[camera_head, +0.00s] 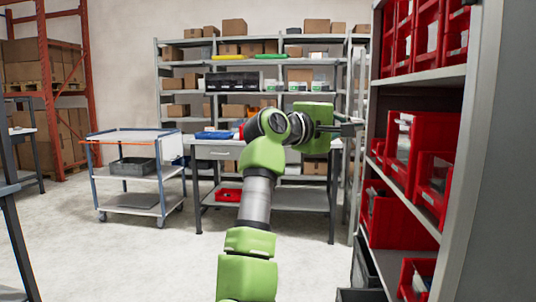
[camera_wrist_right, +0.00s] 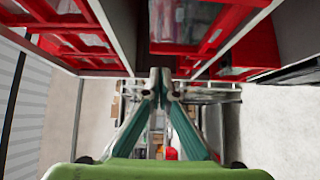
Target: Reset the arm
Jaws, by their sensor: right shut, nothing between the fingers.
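My right arm (camera_head: 257,200) is green and grey and rises from the bottom middle of the head view. It bends at the wrist, and the hand reaches to the right. My right gripper (camera_head: 346,129) is in front of the shelf on the right, apart from its red bins. In the right wrist view, the gripper's fingertips (camera_wrist_right: 160,82) meet in the middle and hold nothing. My left gripper is in neither view.
A grey shelf (camera_head: 460,150) with red bins (camera_head: 405,220) stands close on the right. A workbench (camera_head: 290,203) and stocked rack (camera_head: 170,136) stand behind the arm. A blue-framed cart (camera_head: 130,172) is at left. Floor (camera_head: 90,260) at front left is clear.

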